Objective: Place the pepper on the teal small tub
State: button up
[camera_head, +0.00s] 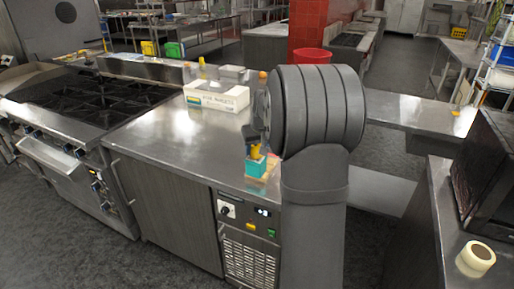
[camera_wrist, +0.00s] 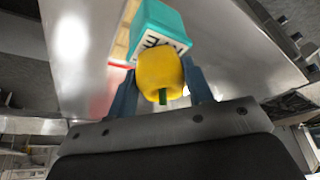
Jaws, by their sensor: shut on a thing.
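The yellow pepper (camera_wrist: 160,78) with a green stem sits between the two fingers of my gripper (camera_wrist: 160,68) in the wrist view, and my gripper is shut on it. The teal small tub (camera_wrist: 158,24) shows just beyond the pepper, with a black-and-white printed label partly hidden by it. In the head view the teal tub (camera_head: 256,167) stands near the front edge of the steel counter. The pepper (camera_head: 254,152) shows as a yellow patch right above the tub, below my gripper (camera_head: 252,138). I cannot tell whether pepper and tub touch.
A white box (camera_head: 217,97) with printed text stands farther back on the steel counter (camera_head: 170,135). A stove (camera_head: 85,105) is at the left. My arm hides the counter's right part. The counter left of the tub is clear.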

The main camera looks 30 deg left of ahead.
aim_at(257, 146)
jog(key=o, duration=1)
jog(key=shift+f, duration=0.1)
jog(key=v, duration=1.2)
jog(key=x, duration=1.2)
jog(key=shift+f, duration=0.2)
notch_tip(257, 146, up, 3)
jog(key=shift+r, duration=0.75)
